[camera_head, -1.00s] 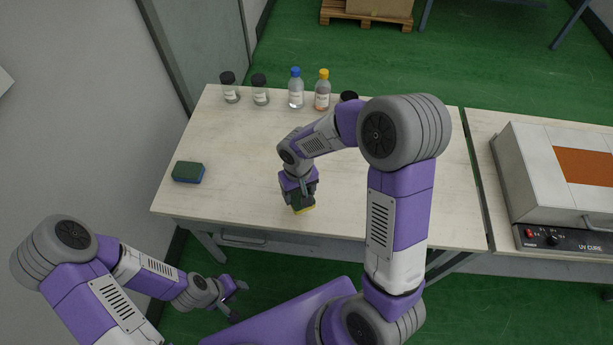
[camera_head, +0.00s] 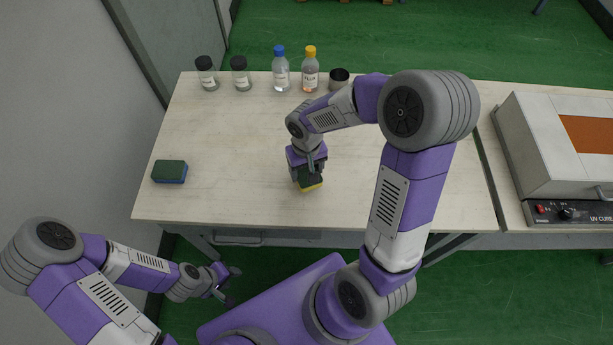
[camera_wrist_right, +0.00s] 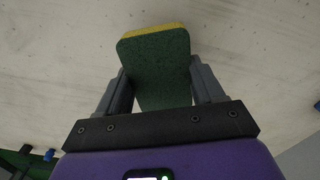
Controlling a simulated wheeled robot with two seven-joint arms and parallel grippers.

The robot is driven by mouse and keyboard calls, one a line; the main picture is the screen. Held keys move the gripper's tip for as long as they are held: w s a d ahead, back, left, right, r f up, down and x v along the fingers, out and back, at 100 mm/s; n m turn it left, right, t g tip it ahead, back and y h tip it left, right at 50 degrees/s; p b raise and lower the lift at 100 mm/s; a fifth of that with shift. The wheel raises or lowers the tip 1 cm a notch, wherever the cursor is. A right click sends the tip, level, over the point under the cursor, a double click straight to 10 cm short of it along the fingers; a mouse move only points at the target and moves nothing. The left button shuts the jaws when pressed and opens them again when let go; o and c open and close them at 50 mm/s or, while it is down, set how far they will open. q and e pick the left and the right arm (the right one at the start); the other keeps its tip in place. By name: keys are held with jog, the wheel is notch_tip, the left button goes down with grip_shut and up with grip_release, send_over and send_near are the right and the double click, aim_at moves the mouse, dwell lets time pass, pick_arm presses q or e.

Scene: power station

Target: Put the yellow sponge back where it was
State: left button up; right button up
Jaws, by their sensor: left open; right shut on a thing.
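The yellow sponge (camera_head: 311,183) has a dark green scouring face and a yellow layer beneath. My right gripper (camera_head: 309,174) is shut on it near the front middle of the table. In the right wrist view the sponge (camera_wrist_right: 155,62) sits between the two fingers of the right gripper (camera_wrist_right: 158,88), green face towards the camera. Whether it touches the table is unclear. My left gripper (camera_head: 229,286) is open and empty, in front of the table and below its edge. A second sponge, blue with a green top (camera_head: 170,171), lies at the table's left side.
On the table (camera_head: 230,140), two black-capped jars (camera_head: 207,75), a blue-capped bottle (camera_head: 281,70), a yellow-capped bottle (camera_head: 310,70) and a dark cup (camera_head: 339,79) stand along the back. A UV cure box (camera_head: 545,160) stands on the right. The left middle is clear.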

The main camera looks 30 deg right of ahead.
aim_at(306, 170)
jog(key=shift+f+b, duration=0.5)
jog(key=shift+f, duration=1.25)
jog(key=shift+f, duration=0.15)
jog(key=o, duration=1)
jog(key=shift+r, duration=0.2)
notch_tip(306, 170, up, 12)
jog(key=p, duration=0.4)
